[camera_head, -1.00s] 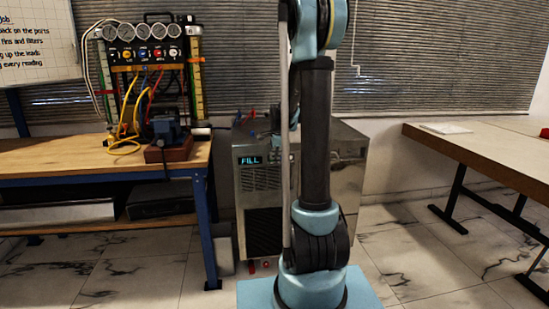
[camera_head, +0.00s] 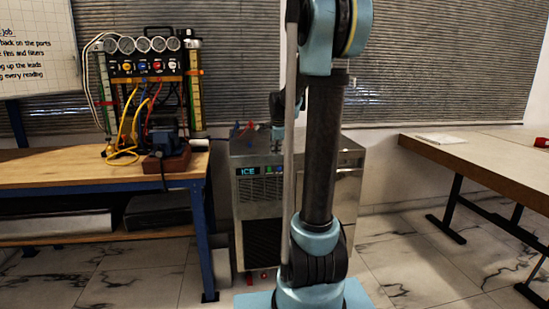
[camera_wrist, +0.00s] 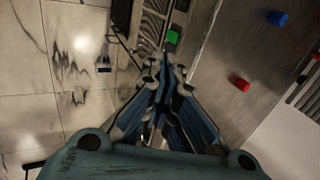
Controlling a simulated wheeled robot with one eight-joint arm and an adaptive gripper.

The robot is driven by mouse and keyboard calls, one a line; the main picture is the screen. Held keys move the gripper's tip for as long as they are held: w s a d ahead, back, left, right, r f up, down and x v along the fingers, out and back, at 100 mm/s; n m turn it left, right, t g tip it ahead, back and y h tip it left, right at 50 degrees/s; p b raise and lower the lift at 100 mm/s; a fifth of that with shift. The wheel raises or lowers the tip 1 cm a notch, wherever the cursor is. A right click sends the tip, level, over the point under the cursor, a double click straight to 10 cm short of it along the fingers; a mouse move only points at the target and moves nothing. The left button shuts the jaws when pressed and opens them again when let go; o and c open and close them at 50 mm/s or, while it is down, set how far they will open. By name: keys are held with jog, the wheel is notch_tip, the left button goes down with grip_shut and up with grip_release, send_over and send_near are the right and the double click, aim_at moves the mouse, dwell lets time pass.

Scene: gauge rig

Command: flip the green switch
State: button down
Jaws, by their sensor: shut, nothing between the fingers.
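The green switch (camera_wrist: 172,37) shows in the wrist view on the front panel of the steel machine, close to its top edge. In the head view the machine (camera_head: 245,204) stands beside the bench, with a lit display reading ICE and small coloured switches beside it. My gripper (camera_wrist: 164,68) is shut and empty. In the wrist view its fingertips are just below the green switch in the picture, and I cannot tell whether they touch it. In the head view my gripper (camera_head: 277,130) is small, near the machine's top front edge, and my arm hides part of the panel.
A red cap (camera_wrist: 241,84) and a blue cap (camera_wrist: 277,18) stand on the machine's top. The wooden bench (camera_head: 60,172) at left holds a gauge rack (camera_head: 145,67) with hoses and a vise (camera_head: 165,140). Another table (camera_head: 480,150) is at right.

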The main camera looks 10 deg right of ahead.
jog(key=shift+s+r, duration=0.1)
dwell(0.3)
jog(key=s+a+f+n+g, duration=0.2)
jog(key=s+n, duration=0.7)
jog(key=s, duration=1.4)
jog(key=s+f+n+g, duration=0.1)
jog(key=s+f+n, duration=0.8)
jog(key=s, duration=0.8)
notch_tip(320, 180, down, 3)
jog(key=shift+d+r, duration=0.15)
jog(key=shift+d, duration=0.15)
jog(key=shift+w+a+f, duration=0.2)
jog(key=shift+w+a, duration=0.15)
jog(key=shift+a, duration=0.05)
